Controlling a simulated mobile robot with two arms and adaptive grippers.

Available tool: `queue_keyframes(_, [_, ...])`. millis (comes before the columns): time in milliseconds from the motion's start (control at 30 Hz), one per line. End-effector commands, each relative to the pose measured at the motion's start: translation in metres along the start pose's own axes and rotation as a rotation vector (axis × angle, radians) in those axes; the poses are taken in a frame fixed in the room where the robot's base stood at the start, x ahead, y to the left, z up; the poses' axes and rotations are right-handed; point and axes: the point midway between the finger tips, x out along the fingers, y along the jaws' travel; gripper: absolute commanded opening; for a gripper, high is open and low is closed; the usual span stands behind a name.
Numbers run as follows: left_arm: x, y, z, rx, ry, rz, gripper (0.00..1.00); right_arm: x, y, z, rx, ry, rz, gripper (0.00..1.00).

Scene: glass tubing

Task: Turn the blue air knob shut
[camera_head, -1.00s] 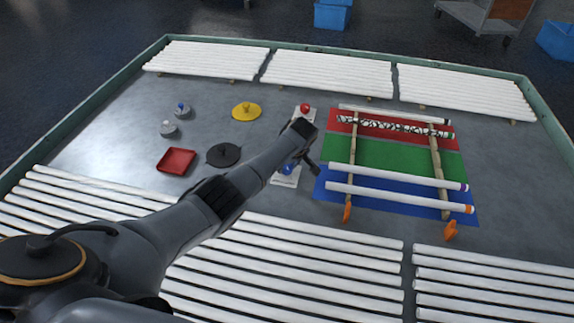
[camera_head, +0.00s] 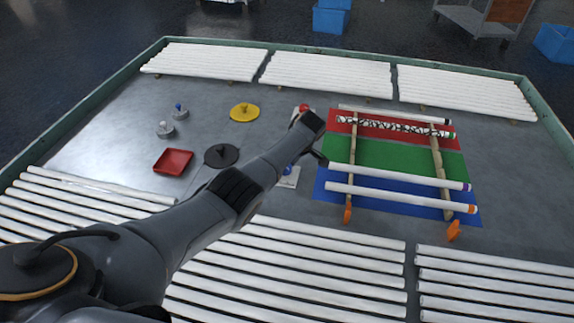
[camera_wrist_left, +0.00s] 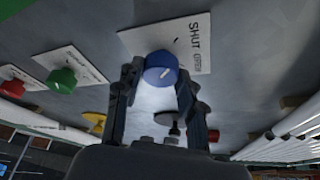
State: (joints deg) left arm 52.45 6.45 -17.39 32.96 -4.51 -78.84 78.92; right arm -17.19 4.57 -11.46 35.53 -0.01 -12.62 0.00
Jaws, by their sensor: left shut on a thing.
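The blue air knob (camera_wrist_left: 160,68) sits on a white plate (camera_wrist_left: 142,41) lettered SHUT and OPEN in the left wrist view. A short white mark on the knob slants up to the right, toward the lettered side; I cannot tell exactly which word it meets. My left gripper (camera_wrist_left: 157,92) is shut on the knob, with a finger on each side of it. In the head view a bit of the blue knob (camera_head: 288,169) shows beside my left arm, which hides most of the plate. My right gripper is not in view.
A green knob (camera_wrist_left: 62,80) and a red knob (camera_wrist_left: 10,87) sit on neighbouring plates. Glass tubes lie on a rack (camera_head: 437,160) over coloured mats to the right. A red tray (camera_head: 173,161), a black disc (camera_head: 221,156) and a yellow disc (camera_head: 244,113) lie left.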

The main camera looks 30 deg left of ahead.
Motion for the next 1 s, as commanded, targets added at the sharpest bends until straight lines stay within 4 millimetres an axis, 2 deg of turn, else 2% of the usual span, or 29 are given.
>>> queue_keyframes(100, [0.000, 0.000, 0.000, -0.003, -0.001, 0.000, 0.07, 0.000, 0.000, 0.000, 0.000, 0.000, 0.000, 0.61])
queue_keyframes(133, [0.000, 0.000, 0.000, -0.003, -0.001, 0.000, 0.45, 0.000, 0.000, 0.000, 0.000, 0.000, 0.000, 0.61])
queue_keyframes(200, [0.000, 0.000, 0.000, -0.002, 0.000, 0.000, 0.59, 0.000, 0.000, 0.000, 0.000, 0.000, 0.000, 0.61])
queue_keyframes(233, [0.000, 0.000, 0.000, -0.002, -0.001, 0.000, 0.61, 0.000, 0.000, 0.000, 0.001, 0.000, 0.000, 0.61])
queue_keyframes(667, [-0.005, 0.001, 0.000, 0.000, 0.000, 0.003, 0.61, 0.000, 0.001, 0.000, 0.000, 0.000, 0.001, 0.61])
queue_keyframes(867, [-0.029, 0.001, -0.001, -0.001, 0.001, 0.005, 0.61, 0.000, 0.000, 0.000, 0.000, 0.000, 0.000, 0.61])
queue_keyframes(1000, [-0.057, 0.001, 0.000, -0.001, 0.000, 0.005, 0.61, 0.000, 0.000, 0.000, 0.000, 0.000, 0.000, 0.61])
